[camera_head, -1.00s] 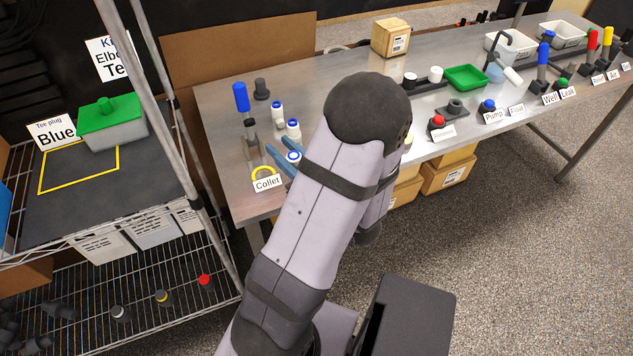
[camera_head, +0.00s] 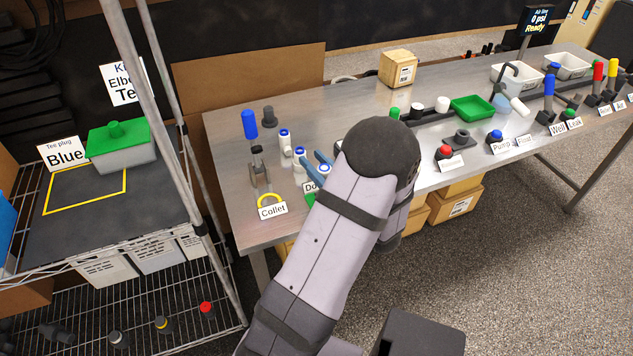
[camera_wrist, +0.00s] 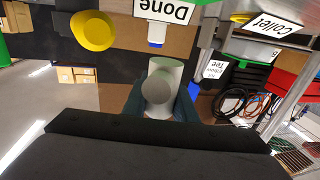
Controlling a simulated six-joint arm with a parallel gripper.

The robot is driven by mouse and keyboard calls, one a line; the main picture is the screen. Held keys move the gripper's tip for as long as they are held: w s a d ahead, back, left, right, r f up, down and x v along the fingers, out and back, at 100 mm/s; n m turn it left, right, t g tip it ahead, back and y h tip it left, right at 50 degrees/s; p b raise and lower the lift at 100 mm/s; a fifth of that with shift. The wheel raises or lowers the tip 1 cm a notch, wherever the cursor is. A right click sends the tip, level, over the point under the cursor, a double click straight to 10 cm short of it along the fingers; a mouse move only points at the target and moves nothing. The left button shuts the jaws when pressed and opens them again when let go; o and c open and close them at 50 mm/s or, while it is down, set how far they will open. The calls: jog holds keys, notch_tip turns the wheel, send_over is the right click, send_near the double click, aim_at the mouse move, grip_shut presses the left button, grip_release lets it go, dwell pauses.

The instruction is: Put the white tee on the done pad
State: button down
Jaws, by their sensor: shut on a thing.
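The white tee (camera_wrist: 165,75) is held between the blue fingers of my gripper (camera_wrist: 158,102) in the wrist view, its round grey-looking end facing the camera. I cannot tell how high the tee is.
White blue-capped pieces (camera_head: 285,142) stand left of my gripper. A Collet card (camera_head: 272,211), a yellow ring (camera_head: 271,199) and a blue-handled clamp (camera_head: 251,126) are further left. A green tray (camera_head: 473,106) is to the right. A wire shelf post (camera_head: 150,100) stands left of the bench.

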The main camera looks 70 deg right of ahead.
jog(key=shift+f, duration=0.9)
jog(key=shift+f, duration=0.1)
jog(key=shift+f, duration=2)
jog(key=shift+f, duration=0.1)
jog(key=shift+f, duration=0.15)
jog(key=c, duration=1.4)
grip_release()
jog(key=shift+c, duration=0.2)
jog(key=shift+r, duration=0.2)
